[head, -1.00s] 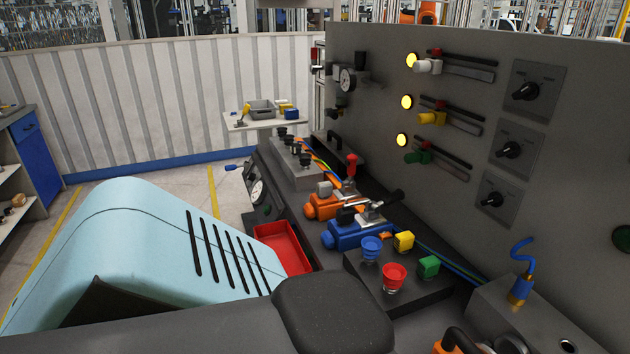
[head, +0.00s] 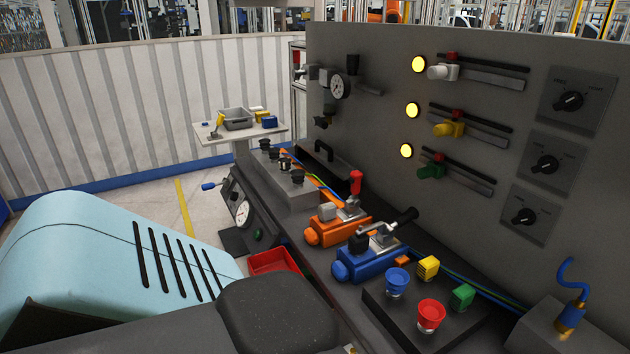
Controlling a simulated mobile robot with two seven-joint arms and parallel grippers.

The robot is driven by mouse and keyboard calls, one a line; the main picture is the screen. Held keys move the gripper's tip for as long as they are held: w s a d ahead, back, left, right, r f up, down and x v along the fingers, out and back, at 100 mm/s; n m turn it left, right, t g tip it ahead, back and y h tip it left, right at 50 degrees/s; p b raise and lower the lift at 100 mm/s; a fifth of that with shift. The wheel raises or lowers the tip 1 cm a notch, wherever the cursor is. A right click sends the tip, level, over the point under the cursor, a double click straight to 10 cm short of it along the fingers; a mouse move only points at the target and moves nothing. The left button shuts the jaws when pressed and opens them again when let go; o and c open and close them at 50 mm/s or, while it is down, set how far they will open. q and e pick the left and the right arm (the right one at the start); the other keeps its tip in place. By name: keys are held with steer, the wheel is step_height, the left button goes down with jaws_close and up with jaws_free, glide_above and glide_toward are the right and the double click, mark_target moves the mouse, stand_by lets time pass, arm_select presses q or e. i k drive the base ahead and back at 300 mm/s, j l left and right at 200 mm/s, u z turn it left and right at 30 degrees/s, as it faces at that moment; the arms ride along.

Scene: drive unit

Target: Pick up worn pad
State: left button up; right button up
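I cannot pick out a worn pad for certain in the head view. A blue clamp unit (head: 365,264) and an orange clamp unit (head: 330,231) sit on the bench along the panel, each with a lever on top. A small orange piece (head: 402,261) lies beside the blue unit; I cannot tell what it is. A red tray (head: 268,262) is partly hidden behind a dark rounded block in the foreground. Neither of my grippers shows in this view.
A button box (head: 385,313) with blue, red, yellow and green buttons stands at the front. The grey panel (head: 370,150) with lamps, sliders and knobs rises behind the bench. A small table (head: 212,138) with a grey bin (head: 236,122) stands at the back.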

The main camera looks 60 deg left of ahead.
mark_target(327, 211)
steer(key=k+j, duration=0.1)
steer(key=j, duration=0.5)
steer(key=k+j, duration=0.1)
steer(key=j, duration=0.55)
steer(key=k+j, duration=0.1)
steer(key=j, duration=0.5)
